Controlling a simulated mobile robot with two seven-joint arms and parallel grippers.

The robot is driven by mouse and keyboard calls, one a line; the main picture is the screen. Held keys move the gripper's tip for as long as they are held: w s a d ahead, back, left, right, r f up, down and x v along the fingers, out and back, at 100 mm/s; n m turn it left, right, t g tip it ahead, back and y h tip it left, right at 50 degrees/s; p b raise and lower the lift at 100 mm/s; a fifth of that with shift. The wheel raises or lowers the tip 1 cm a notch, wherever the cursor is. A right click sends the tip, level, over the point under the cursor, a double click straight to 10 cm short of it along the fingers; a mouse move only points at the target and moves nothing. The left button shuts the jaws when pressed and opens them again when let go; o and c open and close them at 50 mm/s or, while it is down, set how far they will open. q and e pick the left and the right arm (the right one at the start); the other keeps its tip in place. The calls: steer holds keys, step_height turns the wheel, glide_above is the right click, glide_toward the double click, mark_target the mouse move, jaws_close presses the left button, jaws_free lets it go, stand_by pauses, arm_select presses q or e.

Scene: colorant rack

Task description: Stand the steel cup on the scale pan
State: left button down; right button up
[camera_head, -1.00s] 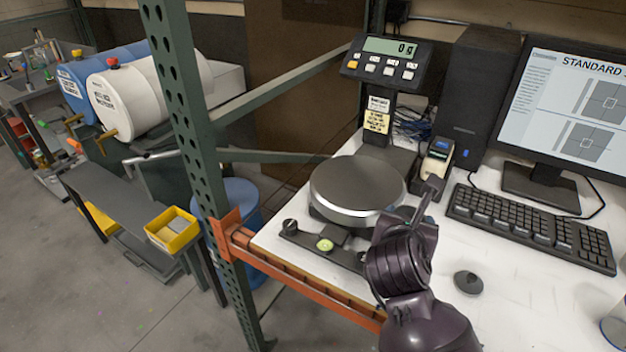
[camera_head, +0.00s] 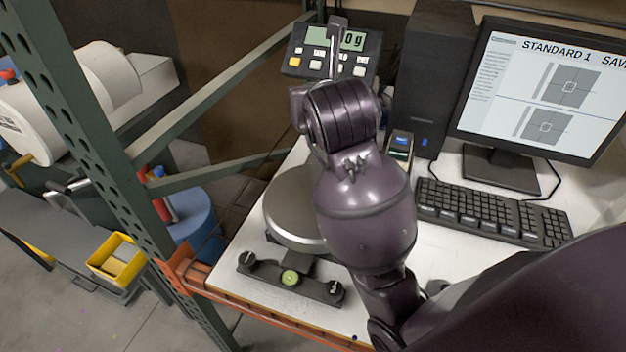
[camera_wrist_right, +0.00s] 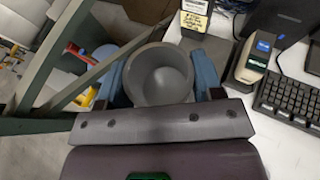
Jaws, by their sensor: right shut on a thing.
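In the wrist view, the steel cup (camera_wrist_right: 158,76) is a grey round cup seen from above into its open mouth. My right gripper (camera_wrist_right: 158,66) is shut on it, with one blue finger on each side. In the head view, my right gripper (camera_head: 335,45) is seen from behind, in front of the scale display (camera_head: 352,41), and the cup is hidden. The scale pan (camera_head: 287,212) is a round grey disc, bare where it shows, partly hidden by my right arm. The display ends in "0 g". My left gripper is not in view.
A green rack post (camera_head: 100,165) and orange beam (camera_head: 260,311) border the white bench on the left. A levelling foot bar (camera_head: 289,279) is in front of the pan. A small label printer (camera_head: 399,146), keyboard (camera_head: 490,212) and monitor (camera_head: 540,90) stand to the right.

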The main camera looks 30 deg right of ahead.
steer(key=f, duration=0.9)
steer(key=f+b, duration=0.1)
steer(key=f, duration=0.9)
steer(key=shift+s+a+f, duration=0.1)
steer(key=shift+s+f, duration=0.05)
steer(key=shift+s, duration=0.05)
steer(key=shift+f, duration=0.2)
steer(key=o, duration=1)
steer(key=shift+r, duration=0.15)
steer(key=b+v, duration=0.1)
steer(key=v, duration=1.1)
